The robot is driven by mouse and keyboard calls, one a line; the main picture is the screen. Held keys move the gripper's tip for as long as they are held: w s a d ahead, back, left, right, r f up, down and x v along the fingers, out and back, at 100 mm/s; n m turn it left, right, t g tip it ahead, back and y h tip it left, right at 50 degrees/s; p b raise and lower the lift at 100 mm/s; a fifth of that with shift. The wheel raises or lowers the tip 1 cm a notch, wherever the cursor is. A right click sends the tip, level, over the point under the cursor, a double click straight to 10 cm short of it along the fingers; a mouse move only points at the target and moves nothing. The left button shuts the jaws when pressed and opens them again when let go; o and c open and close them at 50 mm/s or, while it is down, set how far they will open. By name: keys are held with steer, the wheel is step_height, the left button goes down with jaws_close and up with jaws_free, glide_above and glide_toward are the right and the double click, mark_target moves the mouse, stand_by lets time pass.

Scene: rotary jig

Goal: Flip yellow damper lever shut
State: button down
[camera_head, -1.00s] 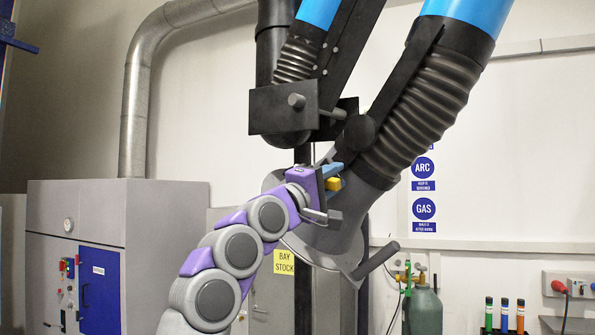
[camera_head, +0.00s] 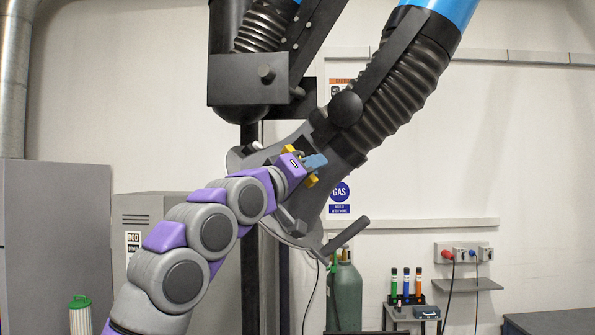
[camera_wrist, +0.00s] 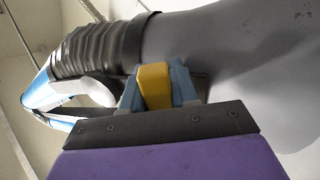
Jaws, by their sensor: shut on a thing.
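The yellow damper lever (camera_head: 312,180) is on the grey hood (camera_head: 338,140) at the lower end of the black bellows duct. In the wrist view the yellow lever (camera_wrist: 154,84) stands between the two blue fingers of my gripper (camera_wrist: 156,92), which are shut on it. In the head view my gripper (camera_head: 315,163) reaches the hood from the lower left, and yellow shows both above and below its purple body. The gripper and its fingers hide much of the lever and its base.
A dark grey handle (camera_head: 346,236) juts from the hood's lower edge. A black box with a knob (camera_head: 247,80) hangs above my arm. A green gas cylinder (camera_head: 345,292) and a grey cabinet (camera_head: 165,240) stand below and behind.

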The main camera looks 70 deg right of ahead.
steer(key=shift+w+f, duration=0.15)
stand_by(0.3)
steer(key=c, duration=1.2)
jaws_free()
steer(key=shift+w, duration=0.1)
steer(key=shift+o, duration=1.2)
steer(key=shift+w+a, duration=0.35)
steer(key=shift+w, duration=0.1)
steer(key=shift+s+a, duration=0.15)
steer(key=shift+s, duration=0.1)
steer(key=b+v, duration=0.6)
steer(key=v, duration=1.1)
steer(key=shift+w, duration=0.45)
